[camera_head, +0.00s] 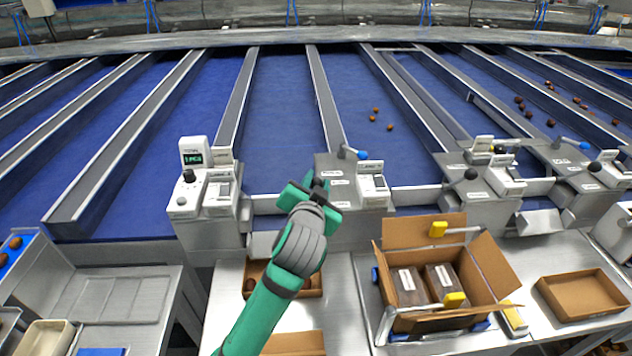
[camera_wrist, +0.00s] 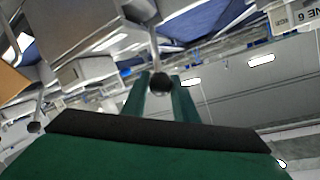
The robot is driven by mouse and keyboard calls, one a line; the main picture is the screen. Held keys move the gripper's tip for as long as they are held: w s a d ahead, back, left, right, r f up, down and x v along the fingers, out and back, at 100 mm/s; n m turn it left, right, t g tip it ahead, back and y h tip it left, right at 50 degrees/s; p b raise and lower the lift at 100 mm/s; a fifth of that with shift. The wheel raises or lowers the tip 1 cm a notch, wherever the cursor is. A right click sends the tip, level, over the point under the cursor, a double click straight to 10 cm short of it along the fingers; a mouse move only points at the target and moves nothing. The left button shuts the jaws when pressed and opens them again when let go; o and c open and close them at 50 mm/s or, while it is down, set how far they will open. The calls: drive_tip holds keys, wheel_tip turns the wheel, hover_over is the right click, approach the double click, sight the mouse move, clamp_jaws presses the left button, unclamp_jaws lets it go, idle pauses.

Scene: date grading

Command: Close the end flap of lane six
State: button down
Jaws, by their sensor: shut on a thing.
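My gripper (camera_head: 308,190) is at the front end of a blue lane, left of a grey console. In the wrist view my gripper (camera_wrist: 161,88) has its two green fingers on either side of a black ball knob (camera_wrist: 160,82) and is shut on it. The knob sits at the end of a thin metal rod. In the head view my gripper and arm hide this knob. A label ending in "NE 6" (camera_wrist: 306,16) shows at the upper right of the wrist view. The end flap itself is hard to make out, and I cannot tell its angle.
Grey consoles with levers stand right of my gripper; one has a blue knob (camera_head: 362,155). A white display unit (camera_head: 195,160) stands to the left. Below are an open cardboard carton (camera_head: 405,235) holding packs and a shallow brown tray (camera_head: 583,296) on a metal bench.

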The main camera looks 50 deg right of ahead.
drive_tip(key=shift+s+f, duration=0.1)
drive_tip(key=shift+f, duration=0.25)
drive_tip(key=c, duration=1.4)
unclamp_jaws()
drive_tip(key=shift+d, duration=0.1)
drive_tip(key=shift+c, duration=0.2)
drive_tip(key=shift+r, duration=0.1)
drive_tip(key=shift+r, duration=0.1)
